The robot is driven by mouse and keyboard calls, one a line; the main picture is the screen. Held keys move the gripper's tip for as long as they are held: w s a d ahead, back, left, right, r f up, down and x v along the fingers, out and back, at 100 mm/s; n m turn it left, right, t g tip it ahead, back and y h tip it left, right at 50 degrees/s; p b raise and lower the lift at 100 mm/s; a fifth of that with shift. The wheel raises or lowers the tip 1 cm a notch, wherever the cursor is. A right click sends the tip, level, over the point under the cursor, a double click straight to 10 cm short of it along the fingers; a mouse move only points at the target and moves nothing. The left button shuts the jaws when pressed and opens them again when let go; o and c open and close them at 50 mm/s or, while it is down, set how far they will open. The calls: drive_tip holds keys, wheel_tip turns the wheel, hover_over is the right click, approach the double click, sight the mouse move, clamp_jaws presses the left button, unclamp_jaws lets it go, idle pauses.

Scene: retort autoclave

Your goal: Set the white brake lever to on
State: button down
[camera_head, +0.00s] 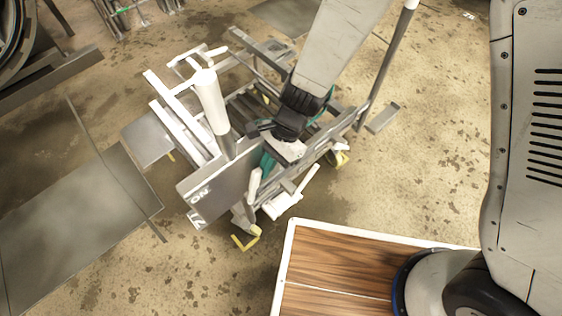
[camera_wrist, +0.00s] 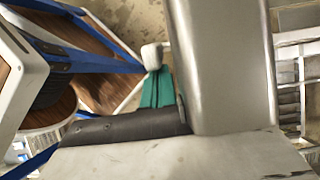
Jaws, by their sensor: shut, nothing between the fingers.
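The white brake lever (camera_head: 254,184) shows as a short, pale, rounded handle beside a grey plate (camera_head: 222,188) marked "ON" on the trolley. In the wrist view, its white end (camera_wrist: 152,55) lies just beyond my green fingertips. My gripper (camera_head: 267,163) reaches down over the trolley, right of the plate, with its fingers close together and empty. In the wrist view, my gripper (camera_wrist: 157,82) has its tips at or very near the lever's white end; I cannot tell whether they touch. The lower part of the lever is partly hidden.
The metal trolley (camera_head: 180,128) has a thick white upright handle (camera_head: 210,103) left of my arm. A white pedal-like part (camera_head: 282,205) is at its front right. A wood-topped platform (camera_head: 340,262) is at the bottom. Open floor (camera_head: 440,140) lies to the right.

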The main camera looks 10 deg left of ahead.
drive_tip(key=shift+s+a+r, duration=0.5)
drive_tip(key=shift+s+a, duration=0.1)
drive_tip(key=shift+s, duration=0.2)
